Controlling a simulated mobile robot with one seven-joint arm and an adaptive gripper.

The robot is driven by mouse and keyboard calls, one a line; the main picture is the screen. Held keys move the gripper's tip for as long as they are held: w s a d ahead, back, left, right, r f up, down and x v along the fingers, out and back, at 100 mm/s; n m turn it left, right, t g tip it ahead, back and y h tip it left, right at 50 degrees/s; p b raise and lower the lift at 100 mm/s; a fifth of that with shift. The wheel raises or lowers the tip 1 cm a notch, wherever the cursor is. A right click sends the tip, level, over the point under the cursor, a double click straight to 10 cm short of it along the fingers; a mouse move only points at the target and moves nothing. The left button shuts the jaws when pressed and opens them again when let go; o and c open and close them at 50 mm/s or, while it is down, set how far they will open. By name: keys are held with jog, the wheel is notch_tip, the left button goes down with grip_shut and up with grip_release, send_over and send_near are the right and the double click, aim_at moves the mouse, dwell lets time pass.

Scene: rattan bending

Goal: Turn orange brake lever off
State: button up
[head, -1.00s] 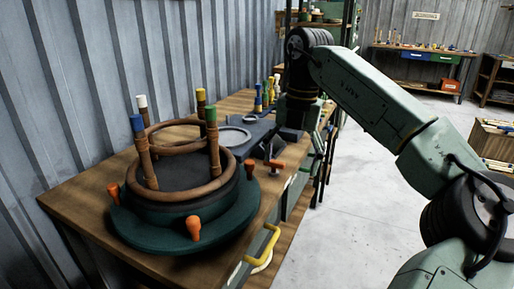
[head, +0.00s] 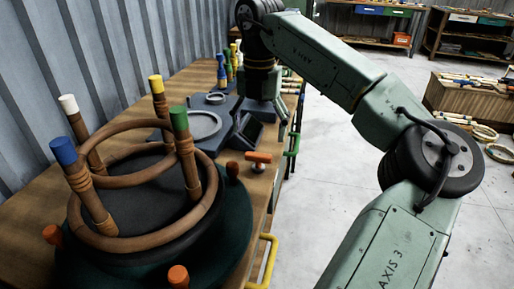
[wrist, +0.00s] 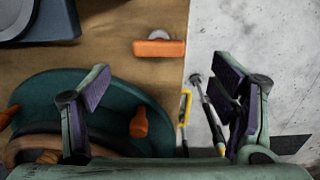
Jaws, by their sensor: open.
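The orange brake lever (head: 258,157) is a short orange bar on a grey mount at the bench's right edge, right of the round bending jig. In the wrist view the orange brake lever (wrist: 152,48) lies crosswise near the top middle, ahead of my gripper. My gripper (wrist: 165,85) is open and empty, its two fingers spread wide, with the lever beyond the gap between them and not touched. In the head view my arm reaches over the bench's far part, and the fingers are hard to make out.
The dark green turntable (head: 235,225) carries rattan rings, posts with coloured caps, and several orange knobs (head: 178,276). A yellow handle (head: 262,262) juts from the bench front. A grey plate with a ring (head: 200,126) lies beyond.

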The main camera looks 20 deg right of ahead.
aim_at(258, 154)
notch_tip(258, 154, down, 7)
jog(key=shift+a+r+p, duration=0.1)
jog(key=shift+p, duration=0.2)
jog(key=shift+c, duration=0.5)
jog(key=c, duration=1.1)
jog(key=shift+o, duration=0.2)
